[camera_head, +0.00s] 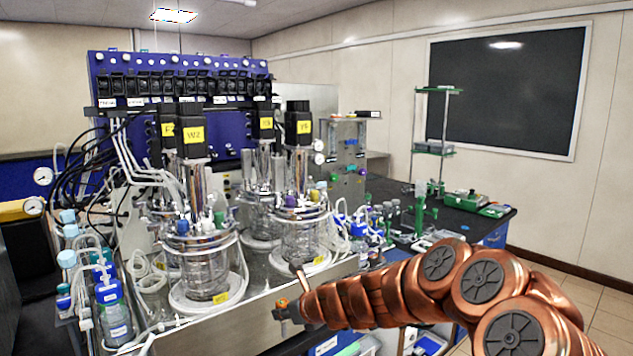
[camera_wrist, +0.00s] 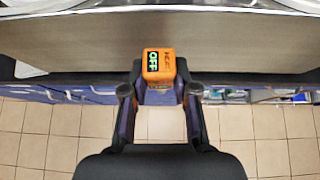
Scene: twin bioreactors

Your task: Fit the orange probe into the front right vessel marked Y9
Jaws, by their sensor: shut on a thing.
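My gripper (camera_head: 287,309) is in front of the metal bench edge, low in the head view. In the wrist view my gripper (camera_wrist: 158,92) has its fingers on both sides of the orange probe (camera_wrist: 158,63), whose top has a small display reading OFF. The front right vessel (camera_head: 301,241) is glass with a steel top, up and to the right of the gripper. Its yellow tag (camera_head: 304,127) seems to start with Y; the second character is unclear.
The front left vessel (camera_head: 200,270), tagged W2, stands left of it, with more vessels behind. Bottles and tubing (camera_head: 105,290) crowd the left. A dark bench (camera_head: 465,221) with green-topped items lies right. The metal bench front (camera_wrist: 150,30) is close to the probe; tiled floor is open below.

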